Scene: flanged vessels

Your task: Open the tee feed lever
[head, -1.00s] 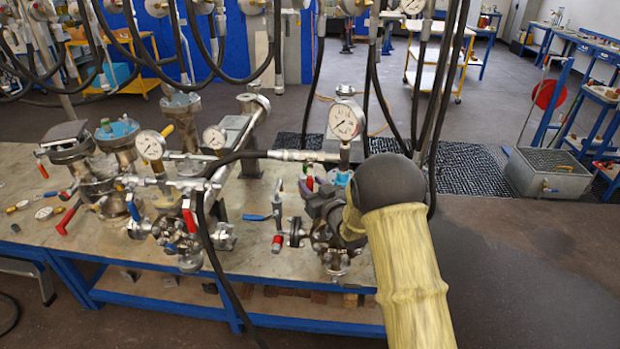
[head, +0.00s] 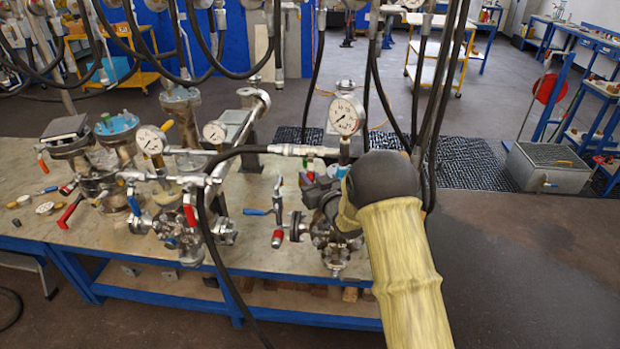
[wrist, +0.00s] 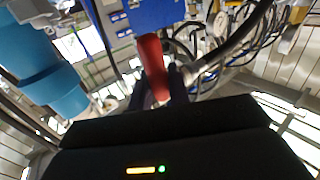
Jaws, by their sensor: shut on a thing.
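A red lever handle (wrist: 153,66) stands upright in the wrist view, between the two dark fingers of my gripper (wrist: 157,92). My gripper is shut on it. In the head view my gripper (head: 317,190) is at the right-hand vessel assembly, below the large gauge, and mostly hidden by my own wrist and arm. A small patch of red (head: 310,168) shows just above it. The lever's pivot and valve body are hidden, so its angle is hard to tell.
A pressure gauge (head: 346,116) and a black hose (head: 204,215) are close by. A blue-handled lever (head: 256,212) is to the left. More flanged vessels (head: 118,135) crowd the bench (head: 260,256). Hoses hang behind my arm.

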